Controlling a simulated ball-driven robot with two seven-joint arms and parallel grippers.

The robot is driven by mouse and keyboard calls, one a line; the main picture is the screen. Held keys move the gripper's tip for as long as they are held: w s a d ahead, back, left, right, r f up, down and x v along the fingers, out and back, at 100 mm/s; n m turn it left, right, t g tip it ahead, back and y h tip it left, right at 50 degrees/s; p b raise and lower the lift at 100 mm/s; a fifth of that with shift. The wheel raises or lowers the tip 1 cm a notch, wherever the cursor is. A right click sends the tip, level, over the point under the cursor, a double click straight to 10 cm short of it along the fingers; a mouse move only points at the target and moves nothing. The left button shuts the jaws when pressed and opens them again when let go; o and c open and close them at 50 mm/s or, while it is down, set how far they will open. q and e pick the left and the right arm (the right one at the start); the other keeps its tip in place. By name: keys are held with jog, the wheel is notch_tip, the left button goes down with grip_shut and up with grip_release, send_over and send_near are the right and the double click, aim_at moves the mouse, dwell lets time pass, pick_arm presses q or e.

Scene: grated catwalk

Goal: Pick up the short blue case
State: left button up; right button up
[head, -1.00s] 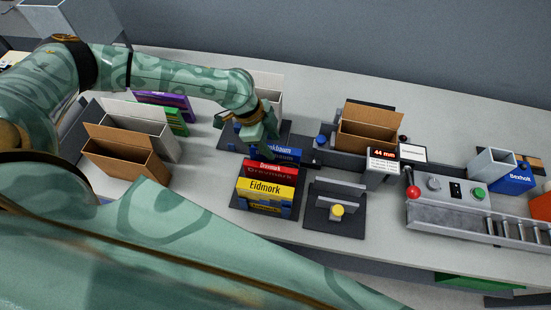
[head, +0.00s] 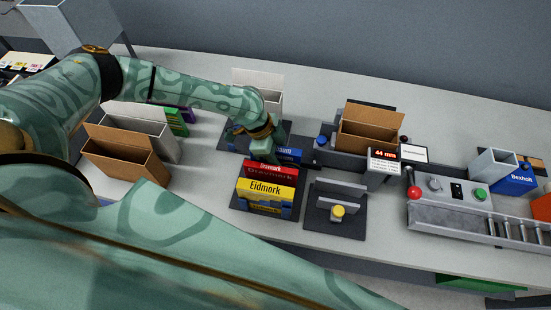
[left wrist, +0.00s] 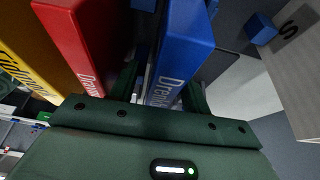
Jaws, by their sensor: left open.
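A blue case (head: 290,155) stands behind the red case (head: 268,171) and the yellow case (head: 266,190) in a dark holder. My left gripper (head: 264,153) is at the blue case and hides much of it. In the left wrist view the blue case (left wrist: 183,45) has white lettering and lies between the open fingers (left wrist: 160,88), one on each side; whether they touch it cannot be told. The red case (left wrist: 75,45) is just left of the left finger. My right gripper is not in view.
Two open cartons (head: 125,152) stand at left, near green cases (head: 176,122). A white carton (head: 268,92) is behind my gripper, and a brown carton (head: 366,130) is right of it. A control panel with a red knob (head: 414,193) and a blue Bexholt box (head: 514,180) are further right.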

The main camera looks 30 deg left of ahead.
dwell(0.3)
pick_arm(q)
grip_shut()
